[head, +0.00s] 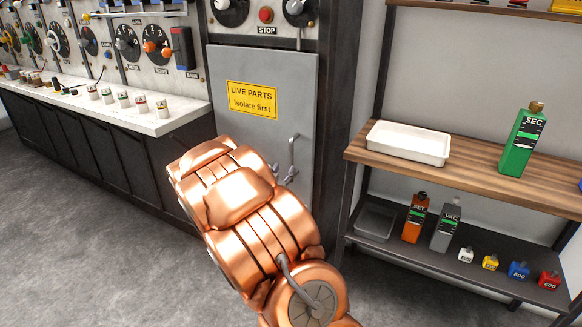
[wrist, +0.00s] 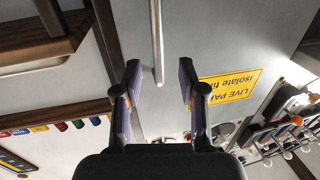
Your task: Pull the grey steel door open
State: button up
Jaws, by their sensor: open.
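The grey steel door (head: 298,95) stands at the middle of the head view, below a panel of dials, and looks shut. It bears a yellow "LIVE PARTS isolate first" sign (head: 251,98), also seen upside down in the wrist view (wrist: 230,86). A slim metal handle (head: 292,158) is on its right side. In the wrist view the handle (wrist: 156,35) is a bar running down from the top, its end between the fingertips. My gripper (wrist: 158,72) is open, its fingers on either side of that end, with no clear contact.
A shelf unit (head: 465,155) stands right of the door, with a white tray (head: 408,143), a green bottle (head: 523,140) and more bottles below. A white-topped bench (head: 110,110) with dials and knobs is on the left. The grey floor (head: 90,240) is clear at left.

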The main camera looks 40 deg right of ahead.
aim_at(291, 161)
jog(key=shift+x, duration=3.95)
jog(key=shift+s, duration=0.15)
jog(key=shift+c, duration=0.3)
grip_shut()
